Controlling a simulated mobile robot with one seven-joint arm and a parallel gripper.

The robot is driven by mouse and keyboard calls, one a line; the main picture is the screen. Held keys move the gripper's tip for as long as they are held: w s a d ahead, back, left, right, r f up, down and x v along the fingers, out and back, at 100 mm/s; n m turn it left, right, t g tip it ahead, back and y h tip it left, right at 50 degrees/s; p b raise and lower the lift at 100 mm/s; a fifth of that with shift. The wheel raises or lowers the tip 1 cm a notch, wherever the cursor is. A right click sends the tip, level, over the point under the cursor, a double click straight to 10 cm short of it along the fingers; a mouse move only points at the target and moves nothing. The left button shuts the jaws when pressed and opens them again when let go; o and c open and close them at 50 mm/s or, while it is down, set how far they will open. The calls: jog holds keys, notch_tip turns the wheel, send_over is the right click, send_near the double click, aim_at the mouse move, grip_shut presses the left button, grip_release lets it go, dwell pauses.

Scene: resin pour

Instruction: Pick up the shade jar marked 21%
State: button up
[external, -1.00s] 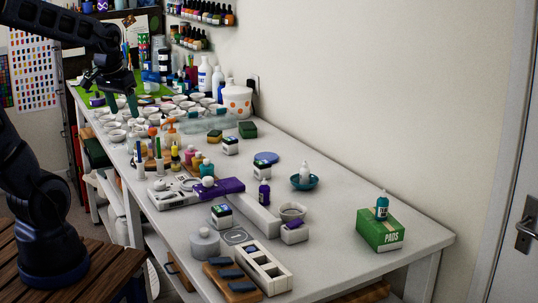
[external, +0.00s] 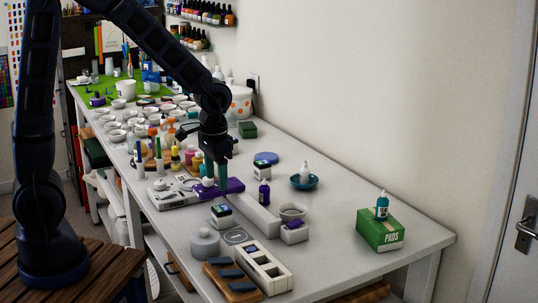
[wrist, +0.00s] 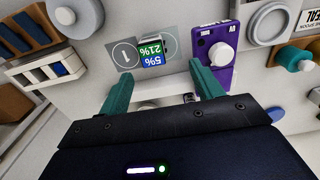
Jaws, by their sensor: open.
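The jar marked 21% (wrist: 151,48) shows in the wrist view at upper middle, its print upside down. Its green and blue label also carries a 5% mark. It appears to be the small dark-lidded white jar (external: 221,214) left of the long white block in the external view. My gripper (external: 215,184) is above the table, behind that jar and near the purple box. In the wrist view my gripper (wrist: 160,70) has its teal fingers spread wide, with nothing held. The jar lies ahead of the gap between the fingertips, apart from them.
A purple box (wrist: 217,64) with a white knob is close to the right finger. A grey card marked 1 (wrist: 123,55) is beside the jar. A long white block (external: 256,216), grey lidded pot (external: 205,243) and slotted white tray (external: 264,270) stand nearby. The table's right side has free room.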

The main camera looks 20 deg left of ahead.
aim_at(221, 208)
jog(key=shift+s+d+f, duration=0.2)
jog(key=shift+d+f, duration=0.15)
jog(key=shift+s+f, duration=0.1)
jog(key=shift+f, duration=0.25)
notch_tip(221, 208, down, 5)
jog(key=f, duration=0.3)
jog(key=shift+s+d+f, duration=0.15)
jog(key=shift+d+f, duration=0.1)
jog(key=shift+d, duration=0.1)
jog(key=shift+f, duration=0.8)
jog(key=c, duration=1.1)
